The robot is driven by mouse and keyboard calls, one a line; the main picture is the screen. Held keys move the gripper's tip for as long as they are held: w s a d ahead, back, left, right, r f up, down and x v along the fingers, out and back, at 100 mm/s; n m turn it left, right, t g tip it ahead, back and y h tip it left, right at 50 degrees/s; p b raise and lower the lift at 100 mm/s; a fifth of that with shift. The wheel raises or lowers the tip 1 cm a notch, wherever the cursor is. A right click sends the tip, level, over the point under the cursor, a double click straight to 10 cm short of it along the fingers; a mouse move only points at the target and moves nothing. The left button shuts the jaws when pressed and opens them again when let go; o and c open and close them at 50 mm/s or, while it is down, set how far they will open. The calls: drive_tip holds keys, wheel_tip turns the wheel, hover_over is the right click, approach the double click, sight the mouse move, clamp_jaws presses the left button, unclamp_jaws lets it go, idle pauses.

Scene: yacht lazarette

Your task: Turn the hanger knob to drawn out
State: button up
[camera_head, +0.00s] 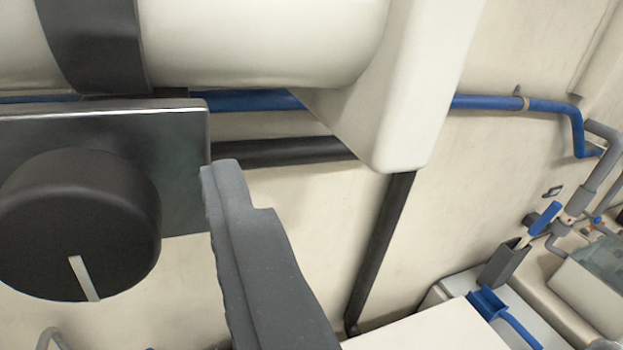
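A large black round knob (80,225) sits at the left on a dark, shiny square plate (185,180). I take it for the hanger knob. Its white pointer line points down and slightly right, near its lower edge. My gripper (232,185) shows as a dark grey finger rising from the bottom, just right of the knob. A gap separates the finger from the knob in the picture; the depth between them is unclear. I cannot make out a second finger, and nothing is seen held.
A white cylinder (260,40) with a black strap (95,40) and a white bracket (415,90) hang above. A blue pipe (485,103) and a black pipe (280,152) run behind. A blue-handled valve (544,218) and white boxes (430,330) stand lower right.

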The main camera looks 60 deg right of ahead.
drive_tip(key=shift+a, duration=0.1)
drive_tip(key=shift+s+a, duration=0.2)
drive_tip(key=shift+s, duration=0.05)
drive_tip(key=b+v, duration=0.3)
drive_tip(key=v, duration=1)
